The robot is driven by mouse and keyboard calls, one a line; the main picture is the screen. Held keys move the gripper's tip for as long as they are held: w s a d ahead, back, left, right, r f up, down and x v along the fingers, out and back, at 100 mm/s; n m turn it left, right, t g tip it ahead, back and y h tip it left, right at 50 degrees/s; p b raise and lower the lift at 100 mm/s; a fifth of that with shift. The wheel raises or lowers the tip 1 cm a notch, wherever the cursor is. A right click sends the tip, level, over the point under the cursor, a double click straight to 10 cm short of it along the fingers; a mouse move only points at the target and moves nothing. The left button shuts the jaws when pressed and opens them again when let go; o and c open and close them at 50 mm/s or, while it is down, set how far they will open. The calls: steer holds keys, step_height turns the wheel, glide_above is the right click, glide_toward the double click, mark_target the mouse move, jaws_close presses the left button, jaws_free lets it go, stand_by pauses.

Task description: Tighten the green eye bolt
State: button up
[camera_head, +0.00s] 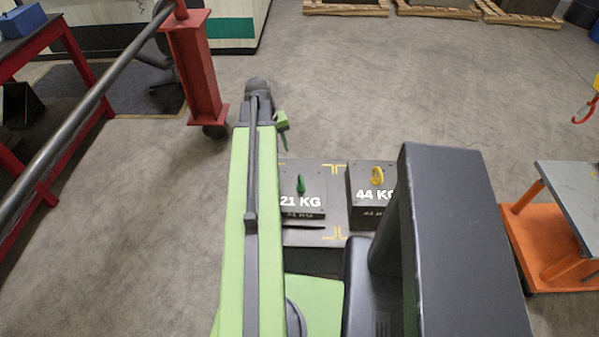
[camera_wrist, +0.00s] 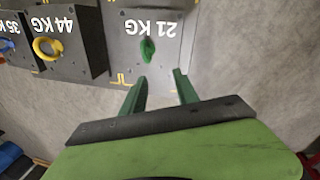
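The green eye bolt (camera_head: 300,184) stands on top of the dark block marked 21 KG (camera_head: 314,207), left of the 44 KG block. In the wrist view the green eye bolt (camera_wrist: 147,50) shows near the top centre, on the face of the 21 KG block (camera_wrist: 172,14). My gripper (camera_wrist: 160,84) has its two green fingers apart with nothing between them. The fingertips point toward the block and stop short of the eye bolt. In the head view my gripper (camera_head: 284,138) shows only in part at the end of my arm, left of the bolt.
The 44 KG block (camera_head: 357,200) with a yellow eye bolt (camera_head: 377,176) stands close by. A 35 KG block with a blue bolt (camera_wrist: 8,46) lies beyond it. A red stand (camera_head: 195,75) with a long bar is at left; an orange cart (camera_head: 550,235) is at right. Open floor lies behind.

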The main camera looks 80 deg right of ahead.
glide_toward(301, 177)
steer(key=shift+m, duration=0.3)
steer(key=f+b, duration=0.3)
steer(key=b, duration=0.2)
steer(key=s+f+b, duration=0.1)
steer(key=f+b, duration=0.2)
steer(key=b, duration=0.3)
steer(key=f+b, duration=0.3)
steer(key=b, duration=0.3)
steer(key=shift+s+d, duration=0.2)
steer(key=shift+d, duration=0.05)
steer(key=shift+c, duration=0.2)
jaws_close()
